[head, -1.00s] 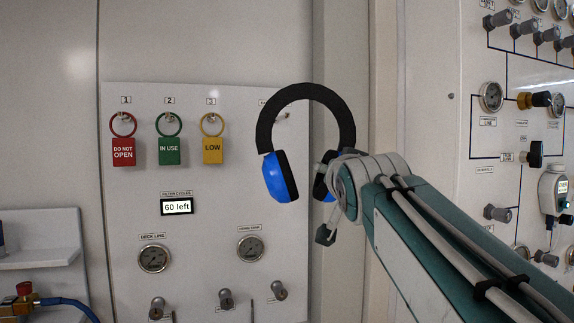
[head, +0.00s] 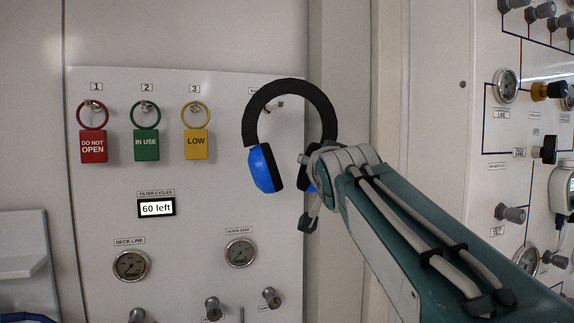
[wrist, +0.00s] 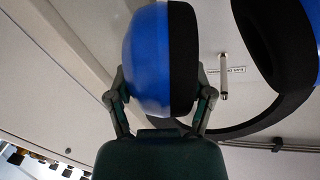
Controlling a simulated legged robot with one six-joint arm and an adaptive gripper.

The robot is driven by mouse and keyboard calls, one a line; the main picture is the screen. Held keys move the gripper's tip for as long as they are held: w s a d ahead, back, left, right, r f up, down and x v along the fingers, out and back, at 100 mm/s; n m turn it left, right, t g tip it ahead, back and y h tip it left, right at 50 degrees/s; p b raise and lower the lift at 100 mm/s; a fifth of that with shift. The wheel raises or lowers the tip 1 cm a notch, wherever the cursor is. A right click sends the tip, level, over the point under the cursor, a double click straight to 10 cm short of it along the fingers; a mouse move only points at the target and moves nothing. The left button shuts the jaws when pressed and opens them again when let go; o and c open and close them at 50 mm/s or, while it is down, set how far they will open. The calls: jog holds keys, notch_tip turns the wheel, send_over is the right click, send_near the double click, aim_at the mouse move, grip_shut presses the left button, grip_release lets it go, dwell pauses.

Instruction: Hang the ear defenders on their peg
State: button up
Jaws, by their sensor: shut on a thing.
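The ear defenders (head: 322,112) have a black headband and blue cups. They hang upright in the air before the panel, headband on top. My gripper (wrist: 162,95) is shut on one blue cup (wrist: 147,60), with a finger on each side; in the head view my wrist partly hides this right-hand cup. The peg (head: 280,104) shows inside the headband's loop, just under the top of the arch, near a partly covered label. A pale peg (wrist: 223,80) by a label also shows in the wrist view. I cannot tell the depth gap between headband and peg.
On the panel (head: 220,205), red (head: 93,147), green (head: 146,146) and yellow (head: 196,145) tags hang from pegs to the left. Gauges (head: 131,266) and knobs (head: 271,297) sit below. Another panel with gauges and valves (head: 510,213) stands at the right.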

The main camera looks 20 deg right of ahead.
jog(key=shift+w+f, duration=0.25)
jog(key=shift+w, duration=1.3)
jog(key=shift+w+f, duration=0.25)
jog(key=shift+w, duration=1.35)
jog(key=shift+w+f, duration=0.25)
jog(key=shift+w, duration=1.3)
jog(key=o, duration=1.3)
jog(key=shift+f, duration=0.15)
